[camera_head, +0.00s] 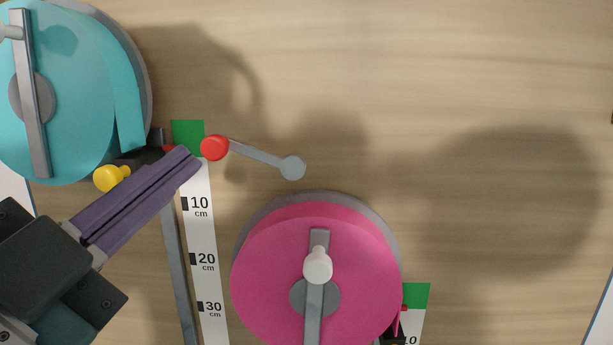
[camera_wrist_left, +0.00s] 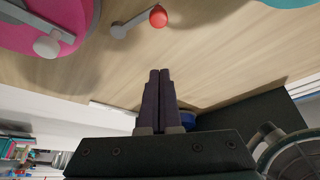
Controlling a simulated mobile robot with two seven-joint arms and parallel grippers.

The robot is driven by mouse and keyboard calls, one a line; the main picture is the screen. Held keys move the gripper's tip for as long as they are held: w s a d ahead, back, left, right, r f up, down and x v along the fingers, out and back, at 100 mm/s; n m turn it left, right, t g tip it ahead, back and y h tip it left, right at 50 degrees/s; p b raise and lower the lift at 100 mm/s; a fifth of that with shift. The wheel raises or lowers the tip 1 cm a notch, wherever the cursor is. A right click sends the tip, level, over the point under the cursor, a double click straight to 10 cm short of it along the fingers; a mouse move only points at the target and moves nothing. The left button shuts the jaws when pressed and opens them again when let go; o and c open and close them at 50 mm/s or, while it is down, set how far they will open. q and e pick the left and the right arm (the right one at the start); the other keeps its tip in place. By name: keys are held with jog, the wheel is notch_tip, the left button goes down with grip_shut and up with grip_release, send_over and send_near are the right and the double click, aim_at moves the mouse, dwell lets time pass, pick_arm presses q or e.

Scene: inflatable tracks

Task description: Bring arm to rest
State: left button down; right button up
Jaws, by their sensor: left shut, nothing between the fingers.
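My left gripper (camera_head: 188,160) comes in from the lower left in the head view. Its two purple fingers lie together, with nothing between them. The fingertips are over the top end of a white centimetre track (camera_head: 203,230), close to its green end patch (camera_head: 187,134). The fingers also show side by side in the left wrist view (camera_wrist_left: 159,78). A grey lever (camera_head: 262,156) with a red knob (camera_head: 214,148) lies just right of the fingertips. The lever shows in the left wrist view too (camera_wrist_left: 132,22). My right gripper is in neither view.
A teal reel (camera_head: 75,120) with a grey crank stands at the upper left, and a yellow knob (camera_head: 110,178) is below it. A magenta reel (camera_head: 265,270) with a white crank handle (camera_head: 317,265) stands at bottom centre. A second track (camera_head: 415,296) is beside it. The right table area is clear.

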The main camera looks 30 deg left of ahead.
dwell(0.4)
pick_arm(q)
notch_tip(320, 180, down, 14)
jog(key=n+g, duration=0.5)
jog(key=g, duration=0.4)
jog(key=s+d+f+n+g+h, duration=0.1)
jog(key=s+d+f+g, duration=0.1)
jog(key=s+f+g, duration=0.3)
jog(key=s+d+f+n+g+h, duration=0.1)
jog(key=s+d+f+g, duration=0.1)
jog(key=s+g, duration=0.35)
notch_tip(320, 180, up, 33)
jog(key=s+t+p, duration=0.1)
jog(key=s+p, duration=0.1)
jog(key=p, duration=3.2)
jog(key=shift+s+r, duration=0.15)
jog(key=shift+r, duration=0.05)
jog(key=shift+t, duration=0.25)
